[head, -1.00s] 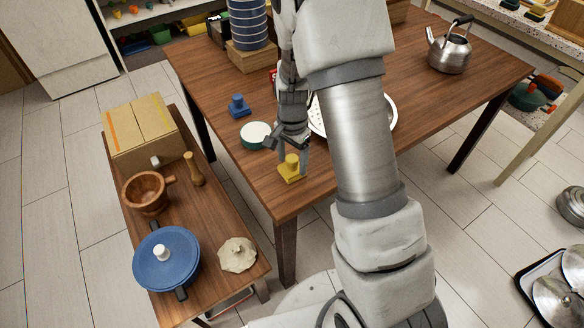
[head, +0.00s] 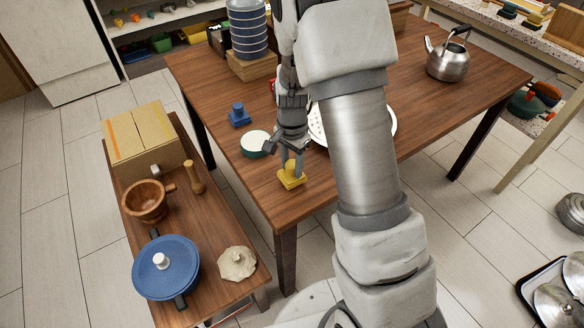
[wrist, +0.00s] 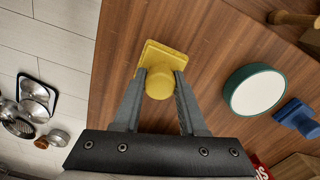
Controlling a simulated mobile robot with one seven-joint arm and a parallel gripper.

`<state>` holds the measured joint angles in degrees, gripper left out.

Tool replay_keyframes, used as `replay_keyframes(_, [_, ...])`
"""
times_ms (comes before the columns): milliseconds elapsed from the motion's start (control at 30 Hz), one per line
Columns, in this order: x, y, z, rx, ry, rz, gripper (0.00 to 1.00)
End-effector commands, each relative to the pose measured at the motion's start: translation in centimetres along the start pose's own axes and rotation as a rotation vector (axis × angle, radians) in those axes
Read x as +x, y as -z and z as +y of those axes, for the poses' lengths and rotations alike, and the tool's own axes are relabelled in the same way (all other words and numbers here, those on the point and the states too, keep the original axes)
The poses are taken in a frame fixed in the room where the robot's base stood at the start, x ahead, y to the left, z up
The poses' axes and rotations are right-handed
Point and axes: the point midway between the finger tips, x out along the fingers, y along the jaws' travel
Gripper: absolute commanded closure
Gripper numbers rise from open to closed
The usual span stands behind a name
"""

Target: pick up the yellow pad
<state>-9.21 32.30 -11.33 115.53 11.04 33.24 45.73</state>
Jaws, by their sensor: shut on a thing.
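The yellow pad (head: 291,176) has a square base and a round knob on top, and it is at the front corner of the wooden table (head: 330,190). My gripper (head: 291,170) is above it, pointing down, with its fingers shut on the knob. In the wrist view the yellow pad (wrist: 163,58) is between the two fingertips (wrist: 160,82), which touch the knob on both sides. I cannot tell whether its base still rests on the table.
A white round dish with a green rim (head: 254,144) and a blue pad (head: 239,114) stand close by on the table. A perforated white plate (head: 318,127) is partly hidden behind my arm. The lower side table (head: 215,215) holds a blue pot (head: 166,268) and wooden mortar (head: 147,202).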

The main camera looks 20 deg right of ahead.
Motion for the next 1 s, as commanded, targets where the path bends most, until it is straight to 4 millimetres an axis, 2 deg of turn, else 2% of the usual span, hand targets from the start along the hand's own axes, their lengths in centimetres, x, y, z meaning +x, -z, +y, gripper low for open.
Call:
replay_keyframes(167, [-3.4, 0.4, 0.1, 0.003, 0.005, 0.003, 1.00])
replay_keyframes(500, [-7.6, 6.2, 5.2, 0.006, 0.003, 0.003, 1.00])
replay_keyframes(733, [-9.3, 8.4, 7.1, 0.003, 0.002, 0.001, 1.00])
replay_keyframes(1000, [-9.7, 8.9, 7.6, 0.000, 0.001, 0.001, 1.00])
